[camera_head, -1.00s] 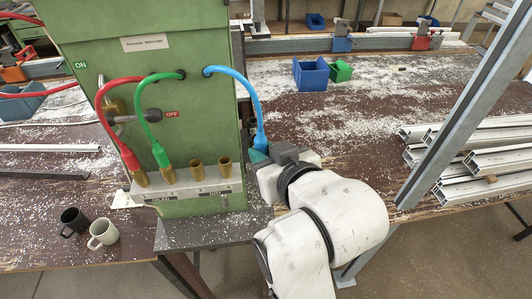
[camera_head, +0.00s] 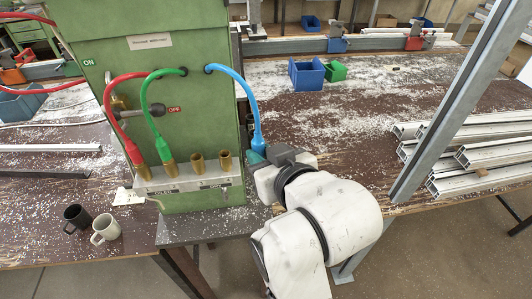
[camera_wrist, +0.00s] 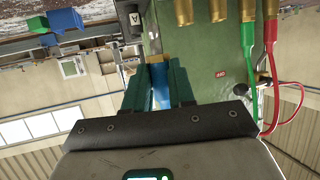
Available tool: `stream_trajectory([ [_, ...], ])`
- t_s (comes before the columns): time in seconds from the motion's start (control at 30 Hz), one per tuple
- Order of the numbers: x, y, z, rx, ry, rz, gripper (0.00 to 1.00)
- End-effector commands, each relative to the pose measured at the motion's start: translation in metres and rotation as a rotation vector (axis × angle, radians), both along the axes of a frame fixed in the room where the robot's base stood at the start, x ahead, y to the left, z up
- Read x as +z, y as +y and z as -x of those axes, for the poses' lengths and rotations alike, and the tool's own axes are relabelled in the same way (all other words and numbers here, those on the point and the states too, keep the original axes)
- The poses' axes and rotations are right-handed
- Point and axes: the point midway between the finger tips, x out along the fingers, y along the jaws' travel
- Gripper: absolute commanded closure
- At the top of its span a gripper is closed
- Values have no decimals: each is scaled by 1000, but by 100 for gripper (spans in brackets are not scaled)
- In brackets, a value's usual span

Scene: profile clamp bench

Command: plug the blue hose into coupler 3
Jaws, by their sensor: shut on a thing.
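The blue hose (camera_head: 240,86) arches from the top right of a green machine down to its blue plug end (camera_head: 258,143). My gripper (camera_head: 262,156) is shut on that end, to the right of the coupler block (camera_head: 190,184) and apart from it. In the wrist view the blue end (camera_wrist: 161,88) sits between the dark green fingers, with a brass-coloured piece beyond it. Four brass couplers stand in a row on the block. The red and green hoses occupy the two left ones; the third from left (camera_head: 197,163) and the rightmost (camera_head: 225,161) are empty. The block's labels are too small to read.
The red hose (camera_head: 109,92) and green hose (camera_head: 144,100) hang in front of the green machine (camera_head: 205,115). A grey post (camera_head: 440,110) stands right of my arm. Two mugs (camera_head: 105,229) stand at the lower left. Aluminium profiles (camera_head: 480,160) lie at the right.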

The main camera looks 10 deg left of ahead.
Motion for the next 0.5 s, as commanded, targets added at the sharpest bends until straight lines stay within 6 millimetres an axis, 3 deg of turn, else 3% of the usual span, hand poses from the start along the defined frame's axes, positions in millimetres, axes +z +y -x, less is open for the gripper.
stream_trajectory([
  [0.5,0,3,0,-1,0,0,100],
])
